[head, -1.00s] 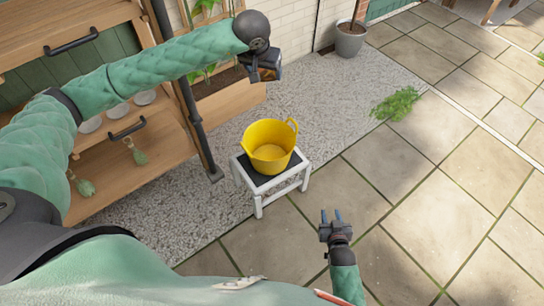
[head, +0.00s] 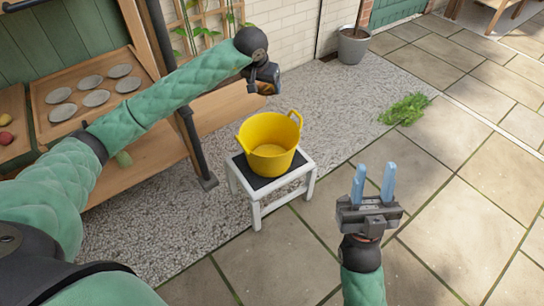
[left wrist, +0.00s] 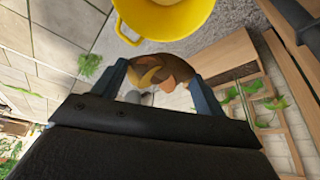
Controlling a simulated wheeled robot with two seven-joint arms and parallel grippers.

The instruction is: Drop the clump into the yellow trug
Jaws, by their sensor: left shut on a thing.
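The yellow trug (head: 268,160) stands upright on a small white stool with a dark top, and its visible inside looks empty. It also shows at the top of the left wrist view (left wrist: 165,18). My left gripper (head: 265,84) is up behind the trug, toward the planter, and apart from it. In the left wrist view it is shut on a brown and orange clump (left wrist: 160,72), held between its two fingers. In the head view the clump is mostly hidden by the gripper. My right gripper (head: 374,185) is open and empty, to the right of the stool.
The white stool (head: 256,215) stands at the edge of gravel and paving. A green leafy clump (head: 404,110) lies on the ground at right. A grey pot (head: 353,47) stands at the back. A wooden bench with a tray of saucers (head: 85,92) is at left.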

